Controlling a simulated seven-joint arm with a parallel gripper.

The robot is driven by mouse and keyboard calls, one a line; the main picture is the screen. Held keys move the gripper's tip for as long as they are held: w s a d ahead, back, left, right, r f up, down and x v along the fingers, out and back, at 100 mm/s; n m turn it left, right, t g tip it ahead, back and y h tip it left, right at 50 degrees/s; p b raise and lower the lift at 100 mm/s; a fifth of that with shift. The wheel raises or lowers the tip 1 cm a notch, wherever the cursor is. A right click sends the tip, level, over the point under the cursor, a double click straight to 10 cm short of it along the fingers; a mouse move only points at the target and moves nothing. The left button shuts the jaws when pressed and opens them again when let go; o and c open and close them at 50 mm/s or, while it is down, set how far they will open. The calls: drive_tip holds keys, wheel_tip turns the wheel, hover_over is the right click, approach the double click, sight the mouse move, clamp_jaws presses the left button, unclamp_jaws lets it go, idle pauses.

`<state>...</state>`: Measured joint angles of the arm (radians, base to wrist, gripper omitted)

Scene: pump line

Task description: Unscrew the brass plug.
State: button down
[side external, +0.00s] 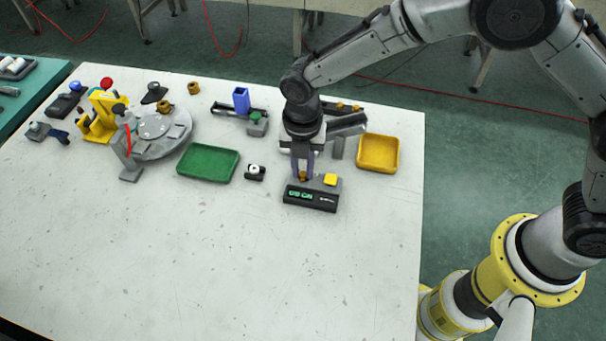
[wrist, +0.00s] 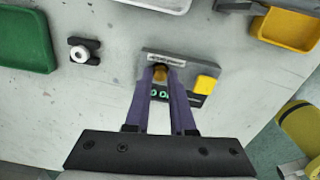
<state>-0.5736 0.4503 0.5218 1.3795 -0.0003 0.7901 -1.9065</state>
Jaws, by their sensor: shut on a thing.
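The brass plug (side external: 303,177) is at the top of a dark grey device with a lit green display (side external: 311,197) in the side view. My gripper (side external: 303,173) reaches straight down from above, its two purple fingers closed around the plug. In the wrist view the brass plug (wrist: 160,72) shows between the fingertips of my gripper (wrist: 161,70), partly hidden by them. The device body (wrist: 182,61) lies under the fingers, with a yellow block (wrist: 207,84) at its right. I cannot tell how far the plug is threaded in.
A green tray (side external: 208,163) and a small black fixture with a white ring (side external: 255,172) stand left of the device. A yellow tray (side external: 378,153) is to the right. A round grey turntable (side external: 160,133) and a yellow fixture (side external: 102,117) are farther left. The front table is clear.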

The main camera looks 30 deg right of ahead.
drive_tip(key=shift+n, duration=0.4)
drive_tip(key=n, duration=0.7)
drive_tip(key=c, duration=1)
unclamp_jaws()
drive_tip(key=shift+o, duration=0.2)
drive_tip(key=shift+r, duration=0.1)
drive_tip(key=shift+r, duration=2.2)
